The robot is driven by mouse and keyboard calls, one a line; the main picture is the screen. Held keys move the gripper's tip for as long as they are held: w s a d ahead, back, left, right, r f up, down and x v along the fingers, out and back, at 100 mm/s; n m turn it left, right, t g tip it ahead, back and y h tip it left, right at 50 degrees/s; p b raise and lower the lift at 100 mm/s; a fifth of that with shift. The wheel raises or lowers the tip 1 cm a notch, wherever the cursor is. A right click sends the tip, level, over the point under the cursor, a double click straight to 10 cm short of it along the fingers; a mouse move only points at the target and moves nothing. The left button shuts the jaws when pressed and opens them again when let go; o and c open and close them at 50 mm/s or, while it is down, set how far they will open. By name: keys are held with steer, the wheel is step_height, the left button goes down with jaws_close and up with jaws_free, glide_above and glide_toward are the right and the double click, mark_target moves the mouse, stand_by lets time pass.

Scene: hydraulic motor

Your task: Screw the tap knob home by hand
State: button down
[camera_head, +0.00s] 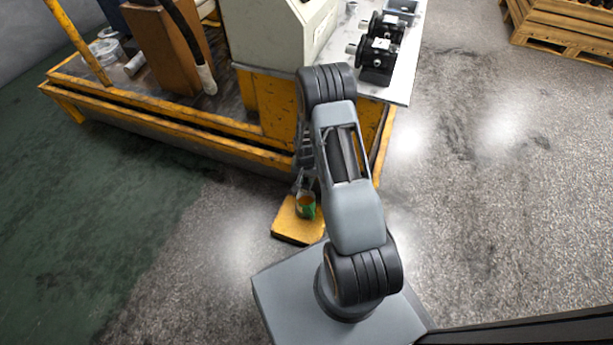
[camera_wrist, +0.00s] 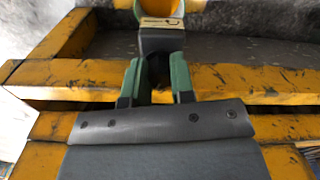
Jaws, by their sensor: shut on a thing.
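My gripper (camera_wrist: 160,58) reaches up the wrist view with its two green fingers apart. It is shut on a dark grey block (camera_wrist: 161,40) at the fingertips. A pale label strip with a dark curved mark lies just beyond the block. Beyond that, a green rim with a yellow-orange inside (camera_wrist: 166,6) is cut off by the top edge. In the head view a green thing with an orange inside (camera_head: 305,207) shows at my arm's low end, over a yellow step. I cannot tell which part is the tap knob; no tap or thread is clear.
The yellow step (camera_head: 291,229) stands beside the long yellow frame rail (camera_head: 180,123) of the machine. A white table (camera_head: 402,85) with black motors (camera_head: 379,55) is at the top. A wooden pallet (camera_head: 565,35) lies at the upper right. The grey floor on the right is clear.

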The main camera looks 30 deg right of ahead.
steer(key=m, duration=0.3)
steer(key=shift+m+p, duration=0.3)
steer(key=shift+m, duration=0.1)
steer(key=m, duration=0.3)
steer(key=shift+a+m, duration=0.1)
steer(key=shift+m, duration=0.2)
steer(key=m, duration=0.3)
steer(key=shift+w+m+p, duration=0.1)
steer(key=shift+m+p, duration=0.2)
steer(key=shift+p, duration=0.1)
steer(key=shift+w+m, duration=0.1)
steer(key=shift+m, duration=1.7)
steer(key=c, duration=1)
jaws_free()
steer(key=shift+o, duration=0.2)
step_height(320, 180, up, 14)
steer(key=p, duration=0.5)
steer(key=shift+w+f, duration=0.1)
